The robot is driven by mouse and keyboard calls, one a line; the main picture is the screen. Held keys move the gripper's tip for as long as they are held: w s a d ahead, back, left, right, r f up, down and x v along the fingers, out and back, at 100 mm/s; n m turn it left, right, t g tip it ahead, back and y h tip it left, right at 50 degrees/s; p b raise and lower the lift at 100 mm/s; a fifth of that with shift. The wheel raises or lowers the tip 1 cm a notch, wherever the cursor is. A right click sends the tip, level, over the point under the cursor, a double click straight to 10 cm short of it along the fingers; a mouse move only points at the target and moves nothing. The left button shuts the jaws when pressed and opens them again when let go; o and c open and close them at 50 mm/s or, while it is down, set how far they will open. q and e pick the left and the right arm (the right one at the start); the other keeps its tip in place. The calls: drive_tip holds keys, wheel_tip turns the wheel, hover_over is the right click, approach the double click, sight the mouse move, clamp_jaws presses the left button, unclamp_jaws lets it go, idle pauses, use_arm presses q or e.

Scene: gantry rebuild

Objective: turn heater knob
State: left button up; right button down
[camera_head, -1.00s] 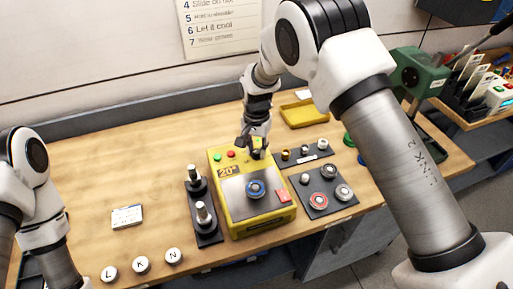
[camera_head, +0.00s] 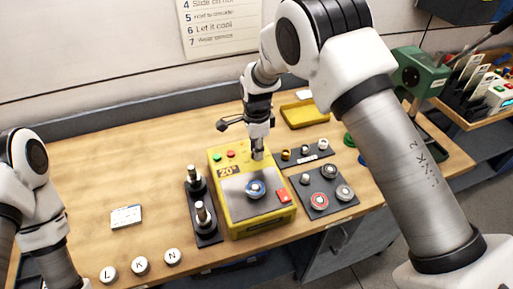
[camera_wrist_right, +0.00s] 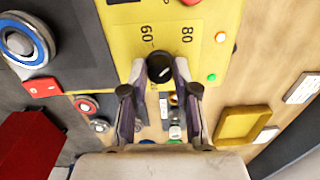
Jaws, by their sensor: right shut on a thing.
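The yellow heater (camera_head: 277,219) stands at the middle of the bench, with a "20°" display on its top. In the right wrist view its yellow panel (camera_wrist_right: 205,15) carries a black round knob (camera_wrist_right: 160,68) between the marks 60 and 80. My right gripper (camera_wrist_right: 161,72) has its two fingers on either side of the knob and is shut on it. In the head view the right gripper (camera_head: 258,152) points down at the heater's back right corner and hides the knob. My left arm shows at the left edge; its gripper is out of view.
Dark racks (camera_head: 208,237) with metal parts stand close on both sides. A yellow tray (camera_head: 304,114) lies behind. The bench's left half is mostly clear.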

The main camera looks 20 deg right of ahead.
drive_tip(key=shift+f+m, duration=0.1)
drive_tip(key=shift+m, duration=0.5)
drive_tip(key=c, duration=0.9)
unclamp_jaws()
drive_tip(key=shift+o, duration=0.2)
wheel_tip(320, 180, up, 12)
